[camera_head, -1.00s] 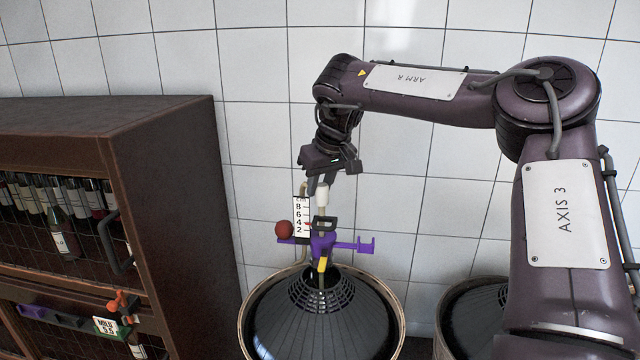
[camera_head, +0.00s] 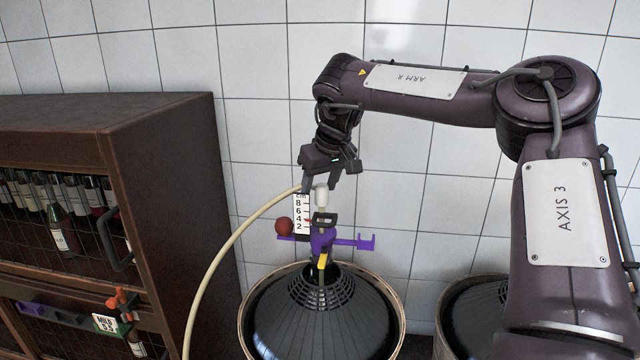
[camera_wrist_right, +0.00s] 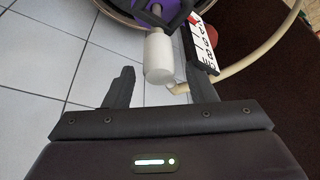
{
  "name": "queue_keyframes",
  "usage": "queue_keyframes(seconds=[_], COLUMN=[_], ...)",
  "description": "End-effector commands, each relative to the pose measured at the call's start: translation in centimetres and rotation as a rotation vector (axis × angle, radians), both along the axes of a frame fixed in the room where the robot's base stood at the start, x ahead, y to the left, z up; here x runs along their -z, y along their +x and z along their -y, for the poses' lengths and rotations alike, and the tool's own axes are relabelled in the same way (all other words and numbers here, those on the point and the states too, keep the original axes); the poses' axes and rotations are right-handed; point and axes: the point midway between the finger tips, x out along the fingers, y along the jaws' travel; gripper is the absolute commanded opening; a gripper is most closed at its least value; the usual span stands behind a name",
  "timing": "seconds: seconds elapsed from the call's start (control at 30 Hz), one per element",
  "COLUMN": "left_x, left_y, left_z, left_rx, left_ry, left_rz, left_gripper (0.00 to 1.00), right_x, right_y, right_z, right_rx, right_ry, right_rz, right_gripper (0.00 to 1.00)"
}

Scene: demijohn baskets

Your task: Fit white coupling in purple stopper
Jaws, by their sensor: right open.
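The white coupling (camera_head: 321,195) stands upright on a thin rod above the purple stopper (camera_head: 322,240), with a black clip (camera_head: 324,219) between them. The stopper sits at the neck of a dark ribbed demijohn cover (camera_head: 322,315). My right gripper (camera_head: 320,181) is open just above the coupling. How the coupling meets the stopper is partly hidden by the clip. My left gripper is not in view.
A beige hose (camera_head: 232,240) loops left from near the coupling. A white scale (camera_head: 302,212) and red ball (camera_head: 283,227) sit beside the stopper. A brown bottle cabinet (camera_head: 170,170) stands at left, a second basket (camera_head: 475,310) at right. Tiled wall lies behind.

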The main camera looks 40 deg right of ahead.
Motion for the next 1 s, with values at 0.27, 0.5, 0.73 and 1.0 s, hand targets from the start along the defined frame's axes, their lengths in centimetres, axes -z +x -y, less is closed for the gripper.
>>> queue_keyframes(seconds=[0.27,0.5,0.73,1.0], left_x=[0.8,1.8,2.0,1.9], left_y=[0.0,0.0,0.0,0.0], left_z=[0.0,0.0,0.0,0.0], left_rx=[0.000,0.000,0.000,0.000], left_ry=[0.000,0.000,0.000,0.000], left_rz=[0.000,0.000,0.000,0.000], left_gripper=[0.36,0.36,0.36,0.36], right_x=[-1.6,-5.4,-7.1,-7.2], right_y=[-0.6,-2.1,-2.9,-2.9], right_z=[-0.1,-0.4,-0.5,-0.5], right_rx=[0.000,-0.001,0.000,0.000], right_ry=[-0.003,-0.002,-0.001,0.000], right_rz=[0.004,0.003,0.000,0.000], right_gripper=[0.51,0.51,0.51,0.51])
